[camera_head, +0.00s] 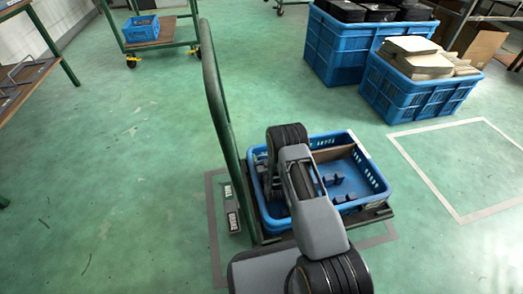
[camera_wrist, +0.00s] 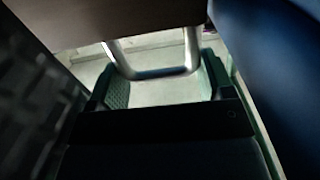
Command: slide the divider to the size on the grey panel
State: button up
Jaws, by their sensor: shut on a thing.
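The divider is a brown board (camera_head: 334,153) standing across the blue tray (camera_head: 372,178), toward its far end in the head view. In the wrist view the brown board (camera_wrist: 120,18) fills the top, with a pale metal U-shaped handle (camera_wrist: 165,73) below it. My gripper (camera_wrist: 163,84) is shut on this handle, its green-padded fingers at the handle's two sides. In the head view my arm hides the gripper and part of the tray. A small dark grey panel (camera_head: 232,222) with light lettering lies left of the tray; its text is too small to read.
The tray sits on a green-framed cart with a tall handle (camera_head: 214,95) at its left. Dark parts (camera_head: 333,180) lie in the tray. A blue wall (camera_wrist: 275,70) is close on the right in the wrist view. Blue crates (camera_head: 415,93) stand behind; floor at left is clear.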

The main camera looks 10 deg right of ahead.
jog(key=shift+s, duration=0.1)
jog(key=o, duration=1)
jog(key=s+p, duration=0.4)
jog(key=s, duration=0.9)
jog(key=shift+s, duration=0.4)
jog(key=shift+d, duration=0.1)
